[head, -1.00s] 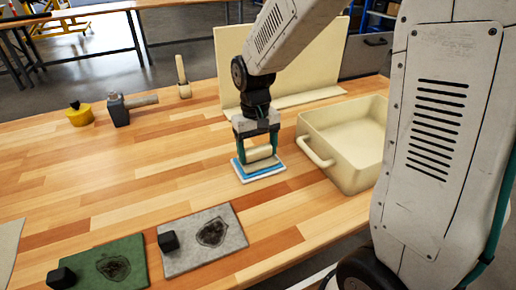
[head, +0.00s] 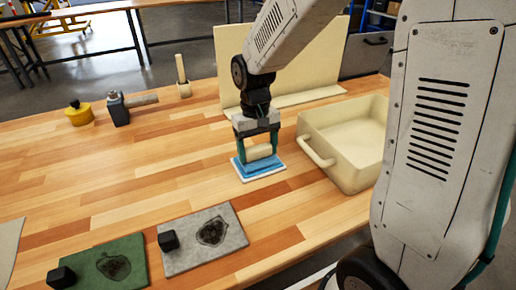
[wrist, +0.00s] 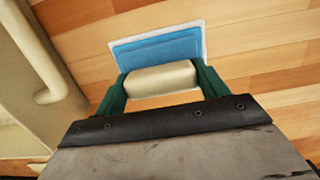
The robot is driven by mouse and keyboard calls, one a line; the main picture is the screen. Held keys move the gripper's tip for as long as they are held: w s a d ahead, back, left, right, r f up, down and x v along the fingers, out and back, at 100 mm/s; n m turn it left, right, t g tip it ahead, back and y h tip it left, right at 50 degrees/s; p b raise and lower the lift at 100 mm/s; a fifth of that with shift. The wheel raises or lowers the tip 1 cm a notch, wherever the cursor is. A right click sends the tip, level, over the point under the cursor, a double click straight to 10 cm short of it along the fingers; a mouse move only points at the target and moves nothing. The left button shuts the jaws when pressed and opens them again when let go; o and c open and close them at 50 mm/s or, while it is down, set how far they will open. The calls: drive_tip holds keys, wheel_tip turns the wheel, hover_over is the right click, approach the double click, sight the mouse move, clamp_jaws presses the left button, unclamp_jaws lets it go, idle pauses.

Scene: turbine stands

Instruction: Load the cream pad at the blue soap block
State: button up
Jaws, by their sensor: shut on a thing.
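The cream pad (head: 259,151), a rounded cream block, is held between the green fingers of my gripper (head: 257,153). It also shows in the wrist view (wrist: 162,77), lying crosswise between the fingertips. The blue soap block (head: 261,167) lies flat on a thin white base on the wooden bench, right below my gripper. In the wrist view the blue block (wrist: 150,52) shows just beyond the pad, partly covered by it. Whether the pad touches the blue surface cannot be told.
A cream basin (head: 322,176) with a side handle stands close to the right. A cream board (head: 300,60) stands behind. Grey (head: 221,256) and green (head: 120,278) slabs with dark patches lie in front. A mallet (head: 119,110) and yellow object (head: 79,115) sit back left. The left-middle bench is clear.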

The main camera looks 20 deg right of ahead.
sight(258, 146)
drive_tip(key=shift+r, duration=3.45)
drive_tip(key=shift+w, duration=0.1)
